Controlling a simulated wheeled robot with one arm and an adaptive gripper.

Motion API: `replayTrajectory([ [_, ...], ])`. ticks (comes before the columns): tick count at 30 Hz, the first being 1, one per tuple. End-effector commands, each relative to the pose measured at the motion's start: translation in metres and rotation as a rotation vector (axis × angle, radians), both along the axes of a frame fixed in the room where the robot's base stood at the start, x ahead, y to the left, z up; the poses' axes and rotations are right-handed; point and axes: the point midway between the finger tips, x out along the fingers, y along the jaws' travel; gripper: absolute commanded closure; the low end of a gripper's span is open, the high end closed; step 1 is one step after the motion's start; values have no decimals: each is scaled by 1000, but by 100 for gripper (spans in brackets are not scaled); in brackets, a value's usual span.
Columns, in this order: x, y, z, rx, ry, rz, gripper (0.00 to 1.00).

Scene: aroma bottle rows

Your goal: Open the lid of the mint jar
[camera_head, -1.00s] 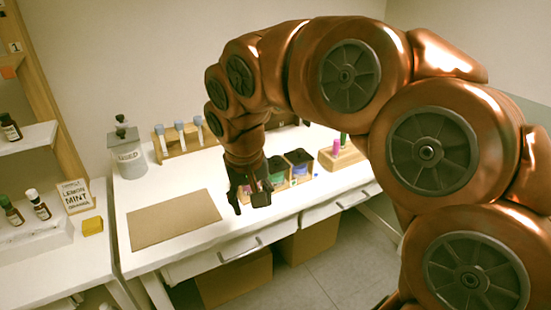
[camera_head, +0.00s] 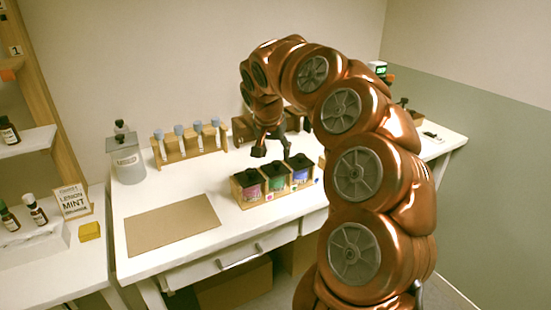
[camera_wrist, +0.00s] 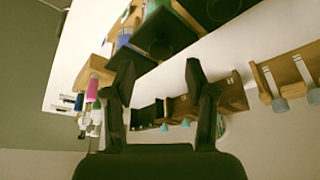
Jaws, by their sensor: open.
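Three dark-lidded jars stand in a row in a wooden holder (camera_head: 262,200) on the white table, with pink, green and purple labels. The green-labelled jar (camera_head: 277,184) is in the middle and is likely the mint one, but its print is too small to read. All three lids look in place. My gripper (camera_head: 272,153) is open and empty, pointing down above and behind the jars, apart from them. In the wrist view, my gripper's two fingers (camera_wrist: 160,68) are spread, with dark lids (camera_wrist: 168,36) and part of a green label (camera_wrist: 153,8) at the top.
A test-tube rack (camera_head: 188,150) and a grey canister (camera_head: 127,160) stand at the back left. A brown mat (camera_head: 172,224) lies left of the jars. Wooden boxes (camera_head: 243,128) stand behind my gripper. A card reading MINT among other words (camera_head: 74,199) stands on the left shelf.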

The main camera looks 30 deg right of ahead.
Motion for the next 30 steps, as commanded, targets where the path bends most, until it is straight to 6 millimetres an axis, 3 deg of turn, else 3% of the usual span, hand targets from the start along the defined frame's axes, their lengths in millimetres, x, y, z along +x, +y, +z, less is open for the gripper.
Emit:
replayTrajectory([
  [9, 8, -10, -33, 1, 4, 2, 44],
  [20, 10, -11, -37, 0, 0, 2, 44],
  [30, 10, -11, -37, 0, 0, 2, 80],
])
